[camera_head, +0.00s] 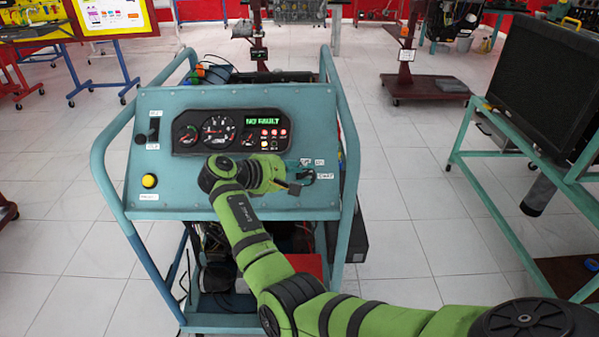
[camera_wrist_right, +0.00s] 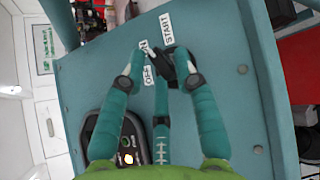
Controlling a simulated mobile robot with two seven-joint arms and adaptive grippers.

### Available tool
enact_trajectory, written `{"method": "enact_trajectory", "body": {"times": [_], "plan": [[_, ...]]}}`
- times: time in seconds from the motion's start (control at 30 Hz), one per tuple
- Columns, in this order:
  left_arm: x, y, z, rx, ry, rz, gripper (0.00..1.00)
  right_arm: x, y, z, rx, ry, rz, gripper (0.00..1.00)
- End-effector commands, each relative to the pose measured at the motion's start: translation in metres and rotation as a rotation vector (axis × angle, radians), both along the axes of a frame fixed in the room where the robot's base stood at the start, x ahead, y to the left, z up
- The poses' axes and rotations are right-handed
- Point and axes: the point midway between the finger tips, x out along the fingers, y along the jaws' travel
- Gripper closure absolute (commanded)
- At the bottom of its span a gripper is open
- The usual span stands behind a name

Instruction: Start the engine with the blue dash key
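The teal engine trainer panel (camera_head: 225,105) stands in front of me, with its ignition area at the lower right. The ON label (camera_wrist_right: 144,47) and START label (camera_wrist_right: 166,28) are nearby. I cannot make out the blue key clearly. My left gripper is not in view.
The gauge cluster (camera_head: 231,132) reads NO FAULT. A yellow button (camera_head: 149,181) and a black switch (camera_head: 154,129) are on the panel's left. Teal frame rails (camera_head: 351,160) flank the panel. The tiled floor between is clear.

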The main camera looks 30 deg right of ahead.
Motion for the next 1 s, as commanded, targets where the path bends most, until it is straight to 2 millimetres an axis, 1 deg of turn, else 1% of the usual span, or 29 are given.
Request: {"method": "enact_trajectory", "body": {"times": [0.27, 0.37, 0.47, 0.7, 0.8, 0.9, 1.0], "plan": [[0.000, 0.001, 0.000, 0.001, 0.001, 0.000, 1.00, 0.000, 0.000, 0.000, -0.002, 0.001, -0.001, 0.56], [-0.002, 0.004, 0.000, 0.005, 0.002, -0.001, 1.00, 0.000, 0.002, 0.001, -0.001, 0.001, 0.000, 0.56], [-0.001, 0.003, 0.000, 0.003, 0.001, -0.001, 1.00, -0.001, 0.012, 0.006, -0.001, 0.001, 0.001, 0.56], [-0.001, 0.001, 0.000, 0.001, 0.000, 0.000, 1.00, -0.004, 0.050, 0.023, 0.000, -0.001, 0.001, 0.56], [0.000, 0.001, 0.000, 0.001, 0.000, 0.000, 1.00, -0.005, 0.060, 0.027, 0.001, 0.001, 0.000, 0.56], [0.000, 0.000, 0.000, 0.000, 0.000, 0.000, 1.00, -0.006, 0.066, 0.030, 0.001, 0.001, 0.000, 0.56], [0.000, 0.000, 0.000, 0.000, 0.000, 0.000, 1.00, -0.006, 0.068, 0.031, 0.000, 0.001, -0.001, 0.56]]}}
